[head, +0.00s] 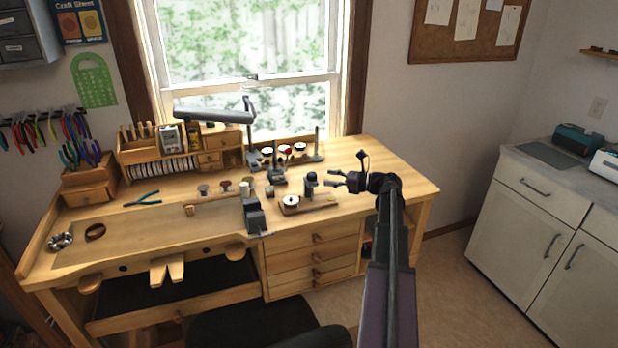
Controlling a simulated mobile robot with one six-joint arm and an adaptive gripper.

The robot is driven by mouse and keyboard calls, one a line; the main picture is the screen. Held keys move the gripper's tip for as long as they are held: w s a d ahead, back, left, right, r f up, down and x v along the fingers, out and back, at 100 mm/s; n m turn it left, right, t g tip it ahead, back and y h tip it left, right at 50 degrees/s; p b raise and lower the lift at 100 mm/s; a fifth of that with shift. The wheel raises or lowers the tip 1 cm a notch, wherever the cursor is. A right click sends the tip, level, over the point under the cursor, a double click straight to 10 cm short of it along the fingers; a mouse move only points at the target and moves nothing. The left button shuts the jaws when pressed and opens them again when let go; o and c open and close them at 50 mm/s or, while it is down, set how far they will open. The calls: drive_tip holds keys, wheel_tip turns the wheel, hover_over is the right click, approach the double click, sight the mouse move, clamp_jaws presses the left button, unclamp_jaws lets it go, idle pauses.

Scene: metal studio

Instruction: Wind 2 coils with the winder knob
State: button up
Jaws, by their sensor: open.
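A small device with a wooden base (318,204), apparently the winder, sits on the right part of the workbench. A pale spool with a dark centre (291,201) is on its left end, and a dark upright part (311,183) stands on it. I cannot tell which part is the knob, and no wound coil can be made out at this size. My gripper (334,179) is open and empty, pointing left. In the picture it is just right of the dark upright part, with a small gap between them.
Behind the device stands a rack with several spools (300,149). A dark vise-like block (254,216) is to its left at the bench's front edge. Pliers (143,199) lie farther left. The right end of the benchtop (400,170) is clear.

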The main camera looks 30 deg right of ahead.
sight(312, 173)
drive_tip(key=shift+x, duration=2.95)
